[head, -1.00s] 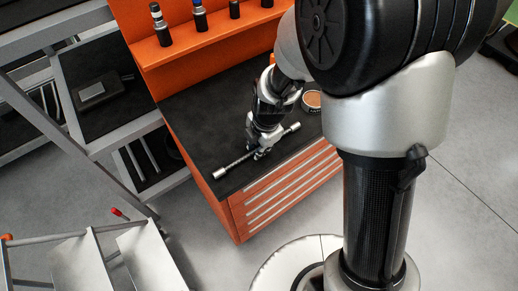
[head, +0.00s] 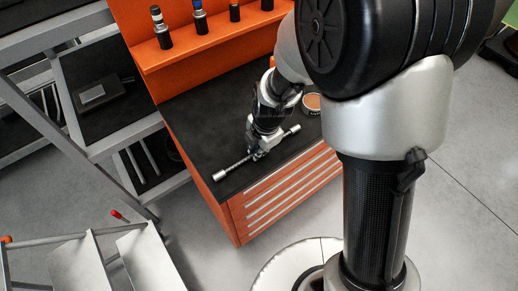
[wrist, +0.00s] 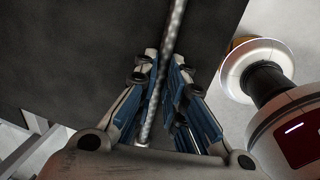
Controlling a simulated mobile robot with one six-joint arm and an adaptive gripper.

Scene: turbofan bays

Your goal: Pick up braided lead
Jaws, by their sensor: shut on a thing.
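The braided lead (head: 237,165) is a thin grey braided length with bright metal ends. It lies slanting across the dark top of the orange cabinet (head: 195,120), near its front edge. In the wrist view the lead (wrist: 175,28) runs between the fingers, lengthwise down the picture. My gripper (head: 258,155) is over the middle of the lead and shut on it. In the wrist view my gripper (wrist: 164,72) has a finger on each side of the lead. I cannot tell whether the lead is clear of the top.
A round copper-coloured tin (head: 312,102) stands behind the lead's right end. Several dark bottles (head: 199,18) stand on the orange shelf. A grey rack (head: 75,95) is left of the cabinet. Metal steps (head: 95,260) are at lower left. The cabinet top's left part is clear.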

